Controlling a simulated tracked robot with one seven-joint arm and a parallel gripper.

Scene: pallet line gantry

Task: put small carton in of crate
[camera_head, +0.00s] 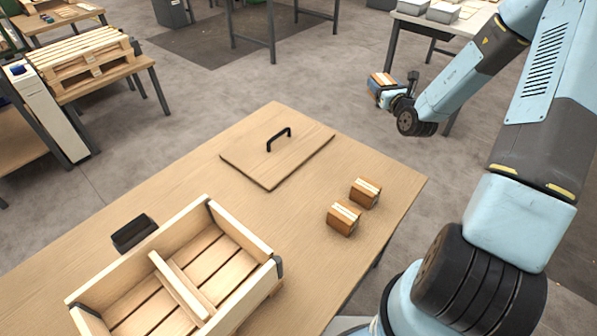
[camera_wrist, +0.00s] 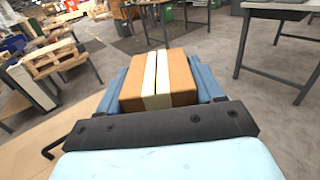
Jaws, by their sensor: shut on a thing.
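My gripper (camera_head: 383,90) is shut on a small brown carton (camera_head: 384,78) with a pale tape stripe, held in the air beyond the table's far right edge. In the wrist view the carton (camera_wrist: 158,78) sits between the blue fingers. The wooden crate (camera_head: 190,225) stands open on the table at the lower left, with a divider (camera_head: 178,283) across it. The slatted floor I can see is bare. Two more small cartons (camera_head: 344,217) (camera_head: 365,192) stand on the table to the right of the crate, apart from it.
A wooden lid (camera_head: 245,160) with a black handle lies flat on the table (camera_head: 310,250) behind the crate. A black block-like object (camera_head: 134,232) lies left of the crate. Bare tabletop lies between the crate and the loose cartons. Pallets (camera_head: 85,60) sit on another table at the back left.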

